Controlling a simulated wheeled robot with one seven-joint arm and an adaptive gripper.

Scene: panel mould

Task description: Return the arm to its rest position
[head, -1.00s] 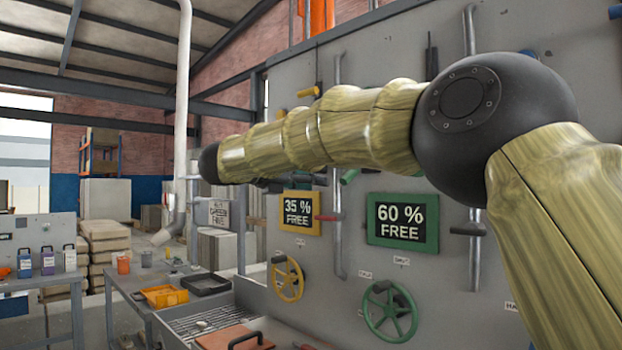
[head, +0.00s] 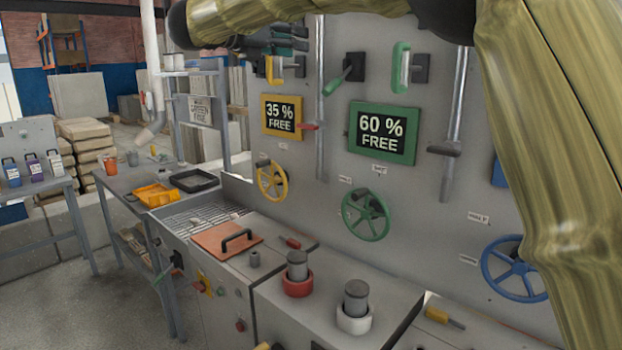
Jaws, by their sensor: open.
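My arm crosses the top of the head view, with a dark joint at the upper left and a thick yellow-green link down the right side. My gripper (head: 289,41) shows as dark fingers just below the upper arm link, in front of the grey panel (head: 285,215). Its fingers are apart and I see nothing held between them. The arm hides part of its wrist. It is above the yellow 35 % sign (head: 282,117) and close to a yellow handle (head: 273,70) in the picture; I cannot tell the gap.
Green (head: 366,214), yellow (head: 272,180) and blue (head: 515,268) handwheels stick out from the panel, with a green handle (head: 401,68) higher up. Below is a bench with an orange lid (head: 227,239) and red (head: 297,285) and white (head: 354,319) collars. Open floor lies at lower left.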

